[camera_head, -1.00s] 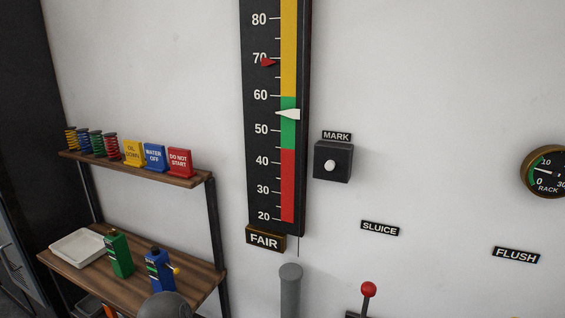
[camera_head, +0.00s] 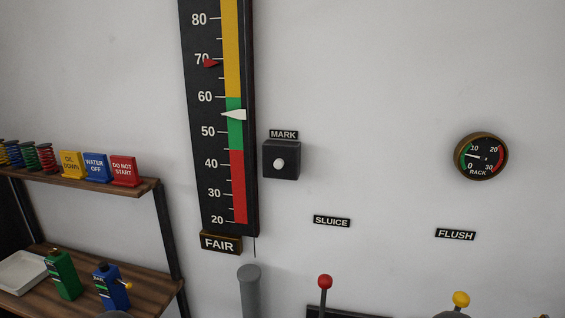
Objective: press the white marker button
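The white marker button (camera_head: 279,164) is a small round knob on the front of a black box (camera_head: 292,174) on the wall. A MARK label (camera_head: 283,134) sits just above the box. The box is just right of the tall gauge (camera_head: 232,175), whose white pointer (camera_head: 234,115) stands in the green band at about 55. A red pointer (camera_head: 211,63) stands near 69. Nothing touches or covers the button. Neither of my grippers can be seen. Dark rounded parts at the bottom edge may be my arms.
A shelf (camera_head: 75,181) with coloured signs and coils stands at left, above a lower board (camera_head: 140,292) with bottles and a white tray (camera_head: 22,270). A grey post (camera_head: 249,290), a red-knobbed lever (camera_head: 325,282) and a yellow-knobbed lever (camera_head: 461,299) rise below. A round dial (camera_head: 481,156) hangs right.

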